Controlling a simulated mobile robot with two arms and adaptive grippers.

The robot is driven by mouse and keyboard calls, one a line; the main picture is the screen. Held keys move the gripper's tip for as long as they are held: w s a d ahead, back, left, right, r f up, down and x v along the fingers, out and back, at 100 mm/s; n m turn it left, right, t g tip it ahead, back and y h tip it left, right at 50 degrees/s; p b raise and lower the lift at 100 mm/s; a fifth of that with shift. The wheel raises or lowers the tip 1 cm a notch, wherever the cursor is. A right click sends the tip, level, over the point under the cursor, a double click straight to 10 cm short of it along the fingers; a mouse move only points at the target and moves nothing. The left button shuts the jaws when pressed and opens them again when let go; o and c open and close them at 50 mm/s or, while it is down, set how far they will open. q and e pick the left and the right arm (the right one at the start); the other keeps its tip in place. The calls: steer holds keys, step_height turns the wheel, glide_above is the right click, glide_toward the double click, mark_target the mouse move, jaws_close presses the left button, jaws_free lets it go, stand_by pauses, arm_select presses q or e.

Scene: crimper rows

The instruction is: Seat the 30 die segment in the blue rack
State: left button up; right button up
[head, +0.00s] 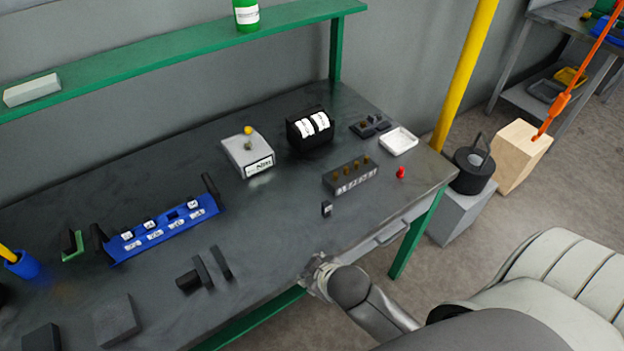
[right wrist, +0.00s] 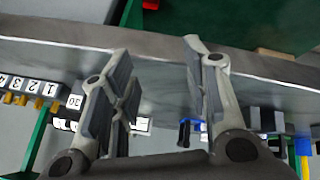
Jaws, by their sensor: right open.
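The blue rack (head: 205,216) lies on the left half of the table, with black end posts. Three dark segments with white labels sit in it, and a dark empty slot (head: 172,215) shows between the second and third from the left. A small dark die segment (head: 326,209) with a white label stands alone near the table's front edge; in the right wrist view its label (right wrist: 74,101) appears to read 30. My right gripper (right wrist: 156,58) is open and empty; in the head view it (head: 316,272) is at the front edge, nearer than the segment. My left gripper is not in view.
A grey block with numbered slots and brass pegs (head: 350,180) stands behind the segment, with a red piece (head: 401,172) beside it. Dark bars (head: 203,271) lie in front of the rack. The table between rack and segment is clear.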

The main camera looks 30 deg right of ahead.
steer(key=w+a+r+n+t+y, duration=0.2)
steer(key=w+a+r+n+t, duration=0.35)
steer(key=w+r, duration=0.35)
steer(key=w+a+r+n+t+y, duration=0.35)
steer(key=w+r+n, duration=0.35)
steer(key=w+r, duration=0.25)
steer(key=s+a+r+n+g+y, duration=0.1)
steer(key=a+r+n+y, duration=0.3)
steer(key=n, duration=0.3)
steer(key=a+r+n+g+y, duration=0.1)
steer(key=a+r+n+y, duration=0.25)
steer(key=a+n, duration=0.3)
steer(key=n+g+h+p, duration=0.2)
steer(key=n+g+h, duration=1.15)
steer(key=n, duration=1.05)
glide_toward(326, 203)
steer(key=shift+w+d+y, duration=0.15)
steer(key=shift+d+y, duration=0.3)
steer(key=shift+d, duration=0.1)
steer(key=shift+f+b, duration=0.65)
steer(key=shift+f, duration=0.45)
step_height(326, 203, down, 9)
steer(key=b, duration=0.6)
steer(key=shift+a, duration=0.1)
